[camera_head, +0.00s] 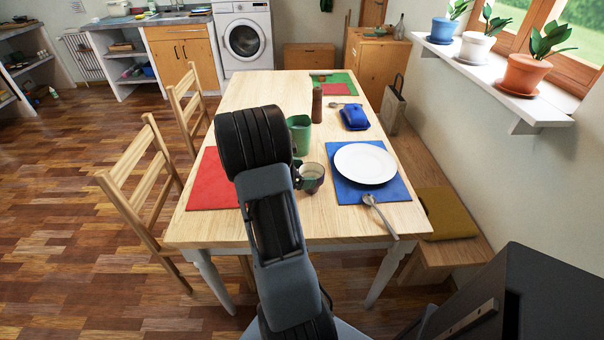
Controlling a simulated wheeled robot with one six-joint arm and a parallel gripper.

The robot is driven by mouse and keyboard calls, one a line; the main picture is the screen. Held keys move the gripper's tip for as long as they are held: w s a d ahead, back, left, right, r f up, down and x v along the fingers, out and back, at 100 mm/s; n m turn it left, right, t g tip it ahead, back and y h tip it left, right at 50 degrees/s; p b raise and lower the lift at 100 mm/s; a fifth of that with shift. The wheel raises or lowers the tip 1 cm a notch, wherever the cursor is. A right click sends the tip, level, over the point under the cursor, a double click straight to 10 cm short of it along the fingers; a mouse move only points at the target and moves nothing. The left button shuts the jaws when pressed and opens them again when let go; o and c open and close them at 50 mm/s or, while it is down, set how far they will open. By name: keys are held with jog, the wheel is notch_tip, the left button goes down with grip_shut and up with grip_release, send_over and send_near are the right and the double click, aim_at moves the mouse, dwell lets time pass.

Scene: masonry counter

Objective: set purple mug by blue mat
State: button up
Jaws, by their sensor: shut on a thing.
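The blue mat (347,194) lies on the right side of the table, with a white plate (365,163) on it. A small mug (312,179) with a dark, brownish side and pale lower part is just left of this mat. Its colour is not clearly purple from here. My gripper (298,172) is mostly hidden behind my arm. The little of it that shows is at the mug's left side, and it is shut on the mug. Whether the mug touches the table cannot be told.
A green cup (299,134), a brown pepper mill (317,104) and a blue item (354,117) stand behind the mug. A spoon (380,215) lies at the mat's front edge. A red mat (212,184) is at left. Bare table lies in front of the mug.

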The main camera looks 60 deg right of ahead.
jog(key=shift+f+b, duration=0.25)
jog(key=shift+b, duration=0.15)
jog(key=o, duration=0.7)
jog(key=shift+r, duration=0.1)
